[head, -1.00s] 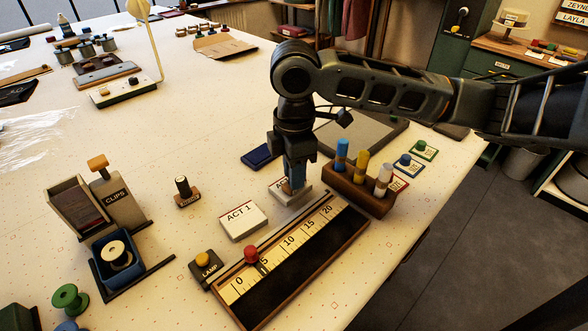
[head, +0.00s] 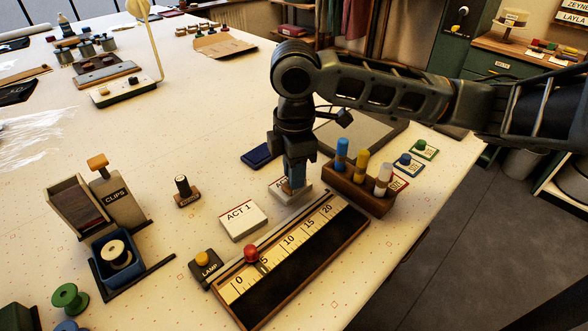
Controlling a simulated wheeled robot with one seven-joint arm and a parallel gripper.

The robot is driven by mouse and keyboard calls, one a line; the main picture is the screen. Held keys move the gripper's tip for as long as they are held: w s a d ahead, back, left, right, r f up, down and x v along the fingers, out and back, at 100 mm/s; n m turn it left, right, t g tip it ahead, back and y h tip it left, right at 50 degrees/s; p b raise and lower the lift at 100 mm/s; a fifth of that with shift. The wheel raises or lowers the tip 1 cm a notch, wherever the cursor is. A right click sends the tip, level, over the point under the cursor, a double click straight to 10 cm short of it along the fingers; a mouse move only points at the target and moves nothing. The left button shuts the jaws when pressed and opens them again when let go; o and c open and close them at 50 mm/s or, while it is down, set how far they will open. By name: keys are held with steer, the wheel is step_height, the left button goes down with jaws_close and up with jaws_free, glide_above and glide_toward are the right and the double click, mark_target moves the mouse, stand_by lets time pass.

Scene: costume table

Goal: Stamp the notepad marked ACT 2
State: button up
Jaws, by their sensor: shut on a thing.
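A white notepad marked ACT 1 (head: 243,222) lies flat on the table. To its upper right lies a second notepad (head: 305,196), whose label shows only as "AC"; the rest is hidden behind my gripper. My gripper (head: 294,182) points straight down over this second notepad. It is shut on a stamp with a brown wooden part (head: 291,188), mostly hidden by the fingers. The stamp's lower end is at the notepad's top; I cannot tell whether it presses on it. A dark blue ink pad (head: 258,156) lies behind, to the left.
A wooden rack (head: 352,190) with blue, yellow and white pegs stands close right of my gripper. A ruler tray with a red knob (head: 251,253) lies in front. A small dark-handled stamp (head: 184,190) stands left.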

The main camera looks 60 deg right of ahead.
steer(key=shift+r+p, duration=1.95)
steer(key=shift+r, duration=1.5)
steer(key=shift+d+f, duration=0.1)
